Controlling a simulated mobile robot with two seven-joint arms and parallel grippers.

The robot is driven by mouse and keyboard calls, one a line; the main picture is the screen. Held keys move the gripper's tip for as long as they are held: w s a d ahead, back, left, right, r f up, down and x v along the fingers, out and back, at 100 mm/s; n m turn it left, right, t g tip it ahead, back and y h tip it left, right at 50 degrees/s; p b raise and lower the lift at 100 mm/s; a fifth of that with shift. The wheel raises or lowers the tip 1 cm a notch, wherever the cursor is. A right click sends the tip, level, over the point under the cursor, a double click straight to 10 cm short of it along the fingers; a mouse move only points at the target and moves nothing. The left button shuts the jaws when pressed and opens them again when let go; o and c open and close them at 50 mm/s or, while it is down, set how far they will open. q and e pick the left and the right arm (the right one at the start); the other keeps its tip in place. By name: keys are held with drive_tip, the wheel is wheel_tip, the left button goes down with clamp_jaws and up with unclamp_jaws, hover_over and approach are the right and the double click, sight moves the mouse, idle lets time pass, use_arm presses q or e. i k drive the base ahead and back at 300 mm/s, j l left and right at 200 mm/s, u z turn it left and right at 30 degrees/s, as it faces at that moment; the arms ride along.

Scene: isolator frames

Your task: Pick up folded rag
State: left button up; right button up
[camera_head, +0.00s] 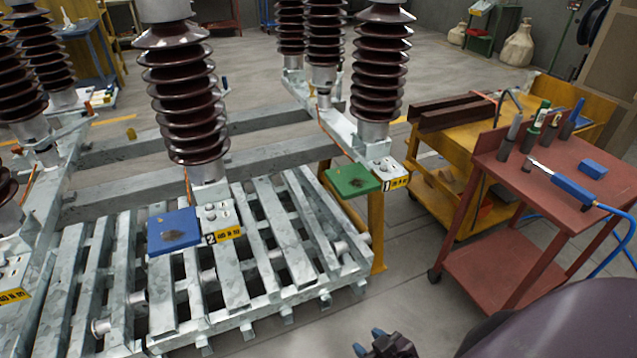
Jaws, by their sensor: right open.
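A small blue block-shaped item (593,169), which looks like the folded rag, lies on the right part of the red cart's top (556,192). It is too small for me to make out its folds. My right gripper (369,341) shows at the bottom edge, low and left of the cart, with blue fingertips apart and nothing between them. It is well away from the blue item, and its lower part is cut off by the frame. My left gripper is not in view.
A blue-handled tool (572,188) lies beside the blue item, and several upright tools (534,132) stand behind. A yellow cart (440,178) is behind. Insulator columns (183,95) on a metal frame, with blue (174,230) and green (350,180) smudged pads, fill the left.

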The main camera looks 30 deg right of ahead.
sight(592, 169)
drive_tip(key=z, duration=2.55)
